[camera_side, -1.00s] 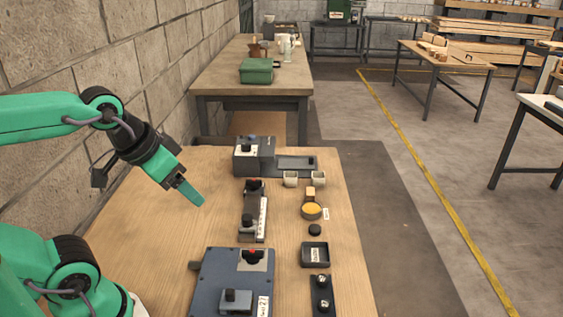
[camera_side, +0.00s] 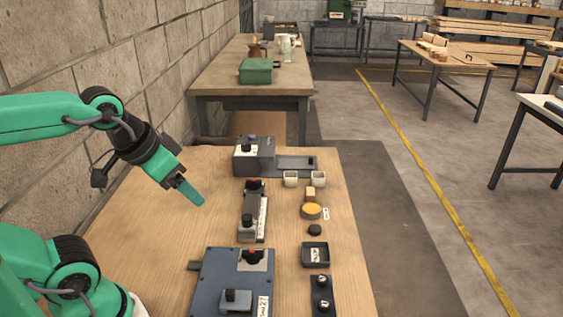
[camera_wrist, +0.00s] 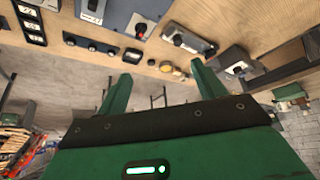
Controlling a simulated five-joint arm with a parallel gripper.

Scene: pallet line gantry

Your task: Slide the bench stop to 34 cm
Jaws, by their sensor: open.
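A narrow dark rail device with a white scale strip, which looks like the bench stop (camera_side: 264,213), lies on the wooden table in the side view. A black knob sits near its front end and a dark block with a red mark at its far end. The scale's numbers are too small to read. A similar narrow device shows in the wrist view (camera_wrist: 190,39). My gripper (camera_side: 199,201) is open and empty, above the table to the left of the rail device and apart from it. Both fingers show apart in the wrist view (camera_wrist: 154,74).
A blue-grey box (camera_side: 212,276) with a knob and a red button stands in front of the rail. A grey unit (camera_side: 266,157) stands behind it. The table's left side is clear.

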